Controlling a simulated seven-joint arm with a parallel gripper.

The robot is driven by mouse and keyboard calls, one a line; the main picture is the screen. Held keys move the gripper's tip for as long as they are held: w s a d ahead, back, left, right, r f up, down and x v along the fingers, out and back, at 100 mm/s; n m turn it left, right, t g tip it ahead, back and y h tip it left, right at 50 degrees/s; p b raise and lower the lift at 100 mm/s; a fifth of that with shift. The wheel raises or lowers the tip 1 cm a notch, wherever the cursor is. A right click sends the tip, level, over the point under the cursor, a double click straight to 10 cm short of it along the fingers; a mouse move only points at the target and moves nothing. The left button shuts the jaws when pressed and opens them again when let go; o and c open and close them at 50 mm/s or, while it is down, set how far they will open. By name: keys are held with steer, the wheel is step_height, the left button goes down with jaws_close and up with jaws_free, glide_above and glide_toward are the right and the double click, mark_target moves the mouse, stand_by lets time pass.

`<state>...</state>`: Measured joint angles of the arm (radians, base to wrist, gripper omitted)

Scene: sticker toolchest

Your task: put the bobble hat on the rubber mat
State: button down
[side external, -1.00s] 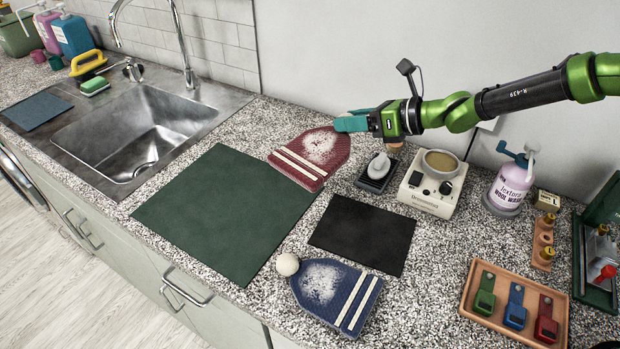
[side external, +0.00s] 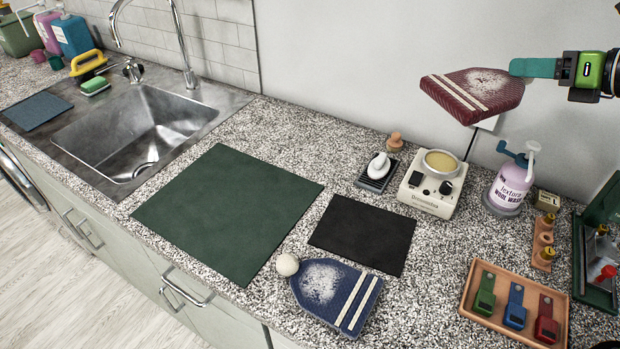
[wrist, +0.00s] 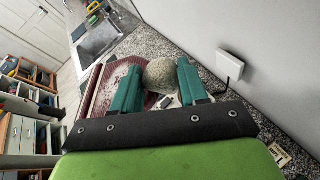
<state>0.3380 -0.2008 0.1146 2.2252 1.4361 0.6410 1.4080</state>
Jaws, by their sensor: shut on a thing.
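The red bobble hat (side external: 472,92) has two cream stripes and a white speckled patch. My gripper (side external: 522,68) holds it in the air, above and behind the white device. In the wrist view, the fingers of my gripper (wrist: 159,66) close on its pale pompom (wrist: 161,77), and the red hat (wrist: 103,84) extends beyond. The finger hides the pompom in the side view. A blue bobble hat (side external: 328,288) with a white pompom lies at the counter's front edge. A large dark green mat (side external: 228,212) and a smaller black mat (side external: 362,233) lie flat and empty.
The sink (side external: 140,135) is at left. A soap dish (side external: 376,176), the white device with a bowl (side external: 433,184), and a purple pump bottle (side external: 510,186) stand along the back. An orange tray (side external: 514,303) with coloured pieces is at right. Counter behind the green mat is clear.

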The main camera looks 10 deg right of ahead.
steer(key=a+f+n+g+y, duration=0.1)
steer(key=a+n+y, duration=0.1)
steer(key=a, duration=0.1)
steer(key=s+a+f+n+g+y, duration=0.1)
steer(key=a+f+n+y, duration=0.1)
steer(key=a, duration=0.1)
steer(key=s+a+f+n+g+y, duration=0.1)
steer(key=a+g, duration=0.1)
steer(key=a, duration=0.1)
steer(key=shift+s+a+f+n+y, duration=0.25)
steer(key=shift+f+n+y, duration=0.1)
steer(key=shift+n+y, duration=0.05)
steer(key=s+a+f+n+g+h, duration=0.6)
steer(key=s+n+g, duration=0.4)
steer(key=n, duration=0.4)
steer(key=s+a+f+n+g+h, duration=0.6)
steer(key=s+n+g, duration=0.1)
steer(key=n+g, duration=0.55)
steer(key=w+d+f+n+t+h, duration=0.4)
steer(key=d+n+t+h, duration=0.5)
steer(key=n+h, duration=0.4)
steer(key=n+t+y, duration=1.5)
steer(key=n+t, duration=0.4)
steer(key=n, duration=0.3)
glide_above(403, 241)
steer(key=f, duration=0.2)
steer(key=shift+m, duration=0.25)
steer(key=shift+f, duration=3.55)
